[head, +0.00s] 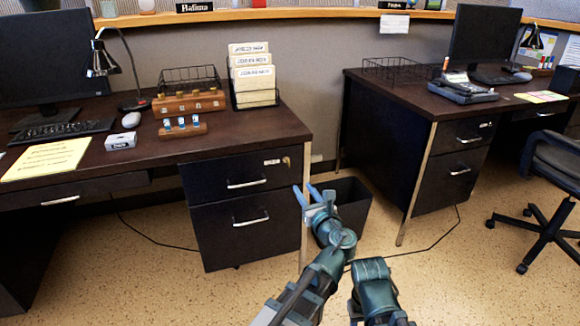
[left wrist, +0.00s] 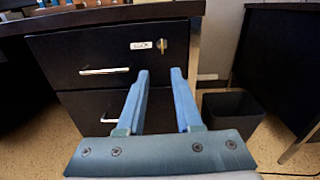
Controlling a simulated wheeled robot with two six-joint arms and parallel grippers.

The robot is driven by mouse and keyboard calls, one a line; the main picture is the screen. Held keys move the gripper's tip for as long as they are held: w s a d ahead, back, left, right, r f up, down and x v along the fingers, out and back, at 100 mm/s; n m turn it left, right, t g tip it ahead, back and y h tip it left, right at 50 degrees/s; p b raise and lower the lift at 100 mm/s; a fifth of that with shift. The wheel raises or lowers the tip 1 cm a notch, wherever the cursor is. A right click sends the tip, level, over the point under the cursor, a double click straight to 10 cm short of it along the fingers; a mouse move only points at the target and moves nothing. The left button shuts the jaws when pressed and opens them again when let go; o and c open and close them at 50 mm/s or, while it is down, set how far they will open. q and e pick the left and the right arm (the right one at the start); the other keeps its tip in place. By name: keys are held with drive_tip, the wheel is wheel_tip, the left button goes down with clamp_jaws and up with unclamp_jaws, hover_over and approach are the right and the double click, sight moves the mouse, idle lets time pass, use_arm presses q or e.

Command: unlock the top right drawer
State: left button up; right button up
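The top right drawer (head: 235,176) of the left desk is dark, with a silver bar handle (head: 247,183), and its front sits flush with the desk. A small brass-coloured piece at its lock (head: 286,162) is near the upper right corner, beside a small white label; it also shows in the left wrist view (left wrist: 163,46). Whether a key is in it is too small to tell. My left gripper (head: 306,190) is open and empty, its blue fingers apart, in front of the drawer cabinet's right edge. In the left wrist view its fingertips (left wrist: 160,72) point toward the drawer, below the lock.
A lower drawer (head: 232,226) is under it. A black waste bin (head: 350,203) stands right of the cabinet, close to my left gripper. A second desk (head: 400,110) and an office chair (head: 555,165) are at the right. The floor in front is mostly clear.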

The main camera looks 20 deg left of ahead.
use_arm(q)
drive_tip(key=x, duration=1.3)
drive_tip(key=shift+w+r, duration=0.25)
drive_tip(key=shift+w, duration=0.2)
clamp_jaws()
idle(0.9)
